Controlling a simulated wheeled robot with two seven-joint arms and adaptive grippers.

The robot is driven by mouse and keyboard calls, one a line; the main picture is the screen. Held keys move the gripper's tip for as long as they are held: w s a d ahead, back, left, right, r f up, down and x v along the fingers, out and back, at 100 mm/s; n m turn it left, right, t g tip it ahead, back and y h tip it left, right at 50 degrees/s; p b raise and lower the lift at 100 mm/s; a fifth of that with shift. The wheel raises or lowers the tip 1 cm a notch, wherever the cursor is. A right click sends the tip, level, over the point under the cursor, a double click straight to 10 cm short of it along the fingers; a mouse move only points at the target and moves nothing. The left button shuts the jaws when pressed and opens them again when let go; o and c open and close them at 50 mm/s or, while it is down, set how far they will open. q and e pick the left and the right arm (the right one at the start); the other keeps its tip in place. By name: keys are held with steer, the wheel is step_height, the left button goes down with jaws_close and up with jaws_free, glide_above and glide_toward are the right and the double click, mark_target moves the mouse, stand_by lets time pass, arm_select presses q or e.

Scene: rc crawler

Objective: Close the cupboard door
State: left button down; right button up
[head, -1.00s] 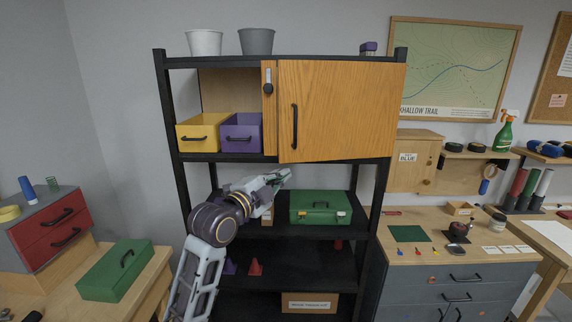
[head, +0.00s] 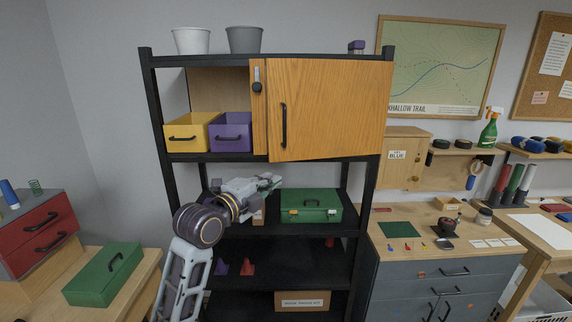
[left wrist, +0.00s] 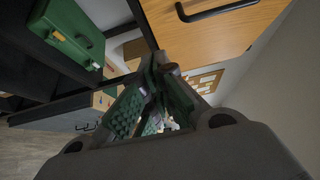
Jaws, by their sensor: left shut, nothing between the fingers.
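The cupboard door (head: 332,110) is an orange wooden panel with a vertical black handle (head: 283,125), high on the black shelf unit. It looks slightly ajar, its left, handle side standing out towards me. A narrow wooden post (head: 258,120) with a dark latch (head: 257,87) stands at its left. My left gripper (head: 276,181) is shut and empty, below the door's lower left part and apart from it. In the left wrist view, the closed green-padded fingers (left wrist: 157,72) point towards the door's lower edge (left wrist: 205,40). My right gripper is not in view.
Yellow (head: 192,134) and purple (head: 231,133) bins stand left of the door. A green case (head: 310,206) sits on the shelf below, right of my gripper. A small wall cupboard (head: 404,165) hangs at the right. Space in front of the door looks free.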

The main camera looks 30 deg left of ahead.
arm_select(q)
steer(key=shift+w, duration=0.1)
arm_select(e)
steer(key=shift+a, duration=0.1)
arm_select(q)
steer(key=p, duration=0.3)
glide_toward(295, 158)
steer(key=w+d, duration=0.1)
steer(key=d, duration=0.2)
steer(key=w+a, duration=0.1)
steer(key=w+a+p, duration=0.1)
steer(key=w, duration=0.1)
steer(key=shift+w+a, duration=0.25)
steer(key=shift+a, duration=0.15)
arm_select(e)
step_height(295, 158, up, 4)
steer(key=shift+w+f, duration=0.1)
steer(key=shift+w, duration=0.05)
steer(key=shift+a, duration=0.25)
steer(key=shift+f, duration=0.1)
